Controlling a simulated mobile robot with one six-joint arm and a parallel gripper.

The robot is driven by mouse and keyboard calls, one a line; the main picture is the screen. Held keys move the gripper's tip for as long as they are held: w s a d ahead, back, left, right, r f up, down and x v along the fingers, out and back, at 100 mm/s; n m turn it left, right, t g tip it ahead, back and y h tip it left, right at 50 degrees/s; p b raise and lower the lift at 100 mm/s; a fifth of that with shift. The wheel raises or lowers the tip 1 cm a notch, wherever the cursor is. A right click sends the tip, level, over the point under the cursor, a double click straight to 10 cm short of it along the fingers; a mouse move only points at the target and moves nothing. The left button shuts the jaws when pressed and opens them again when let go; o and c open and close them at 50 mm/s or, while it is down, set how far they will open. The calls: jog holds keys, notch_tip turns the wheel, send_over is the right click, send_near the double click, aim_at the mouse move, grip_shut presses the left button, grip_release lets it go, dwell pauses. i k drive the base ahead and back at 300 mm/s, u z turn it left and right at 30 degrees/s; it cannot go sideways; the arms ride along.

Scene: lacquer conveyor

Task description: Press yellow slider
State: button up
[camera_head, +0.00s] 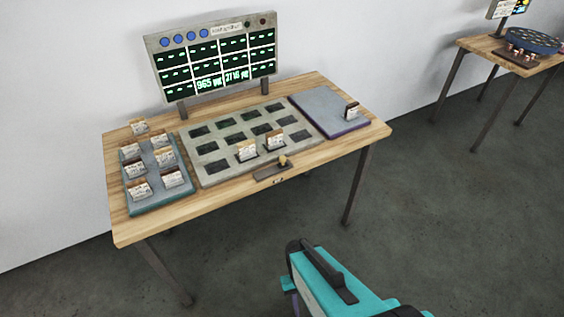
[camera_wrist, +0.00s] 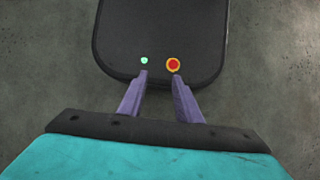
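The yellow slider (camera_head: 283,160) is a small yellowish knob on a brown plate (camera_head: 270,172) at the front edge of the wooden table, in the head view. My gripper (camera_wrist: 160,76) shows in the wrist view with its two purple fingers apart and nothing between them. It points down over a dark rounded part of my own body, well away from the table. In the head view my teal arm is at the bottom, in front of the table and apart from it. The slider is not in the wrist view.
On the wooden table (camera_head: 120,222) are a grey panel with dark slots (camera_head: 205,178), a blue-grey tray (camera_head: 150,205) with several small cards, and a purple-edged pad (camera_head: 318,105). A display board (camera_head: 215,60) stands behind. Another table (camera_head: 480,45) is at right. Floor between is clear.

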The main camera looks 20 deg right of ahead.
aim_at(282, 159)
jog(key=u, duration=0.7)
jog(key=k, duration=0.9)
jog(key=u, duration=0.55)
jog(key=i, duration=0.5)
jog(key=z, duration=0.05)
